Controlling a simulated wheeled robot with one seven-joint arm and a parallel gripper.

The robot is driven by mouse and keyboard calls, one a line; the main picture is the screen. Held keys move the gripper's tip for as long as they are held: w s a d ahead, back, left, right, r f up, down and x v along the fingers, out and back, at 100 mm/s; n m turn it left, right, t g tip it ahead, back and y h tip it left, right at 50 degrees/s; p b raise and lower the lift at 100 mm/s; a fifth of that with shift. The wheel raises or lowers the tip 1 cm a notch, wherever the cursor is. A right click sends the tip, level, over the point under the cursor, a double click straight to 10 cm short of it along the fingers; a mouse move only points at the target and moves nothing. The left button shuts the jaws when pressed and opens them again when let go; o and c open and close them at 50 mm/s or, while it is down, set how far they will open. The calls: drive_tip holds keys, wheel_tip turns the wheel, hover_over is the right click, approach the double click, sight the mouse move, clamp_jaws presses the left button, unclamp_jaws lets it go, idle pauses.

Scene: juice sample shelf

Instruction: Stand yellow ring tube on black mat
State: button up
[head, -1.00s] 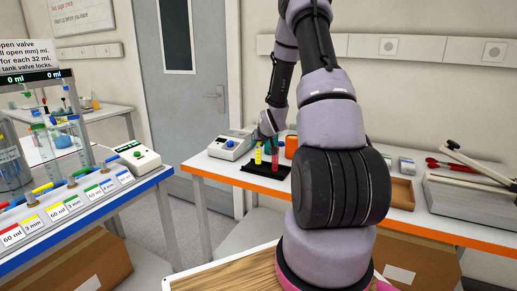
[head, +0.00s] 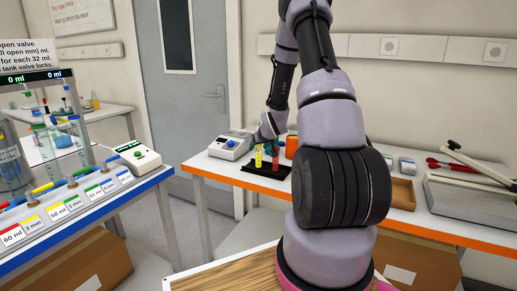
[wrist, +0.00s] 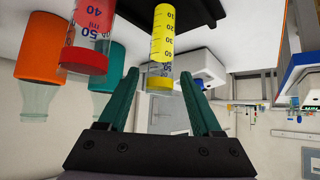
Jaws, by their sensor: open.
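The yellow ring tube (head: 259,157) stands upright in the head view, at or on the dark black mat (head: 252,168) at the left end of the far bench. A red tube (head: 276,158) stands just right of it. My gripper (head: 266,135) is directly above and behind the tubes, small and partly hidden. In the wrist view, which looks upside down, the open green fingers of my gripper (wrist: 160,92) show with the yellow tube (wrist: 162,35) ahead, lined up between them. The red tube (wrist: 88,30) is left of it. Contact with the yellow tube cannot be told.
A white device (head: 231,146) stands left of the mat.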

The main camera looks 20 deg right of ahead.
drive_tip(key=s+a+r+m+g, duration=0.1)
drive_tip(key=s+a+r, duration=0.3)
drive_tip(key=s+r, duration=0.65)
drive_tip(key=s+a+r+m+g, duration=0.1)
drive_tip(key=s+a+r, duration=0.45)
drive_tip(key=r, duration=0.75)
drive_tip(key=s+a+r+y, duration=0.1)
drive_tip(key=s+a+r, duration=0.3)
drive_tip(key=s, duration=0.6)
drive_tip(key=s+a+r+y, duration=0.2)
drive_tip(key=s+a+r, duration=0.2)
drive_tip(key=s, duration=0.5)
drive_tip(key=shift+s+a+r+m+g, duration=0.25)
drive_tip(key=shift+s+a+m+g, duration=0.15)
drive_tip(key=shift+a, duration=0.3)
drive_tip(key=shift+w, duration=0.1)
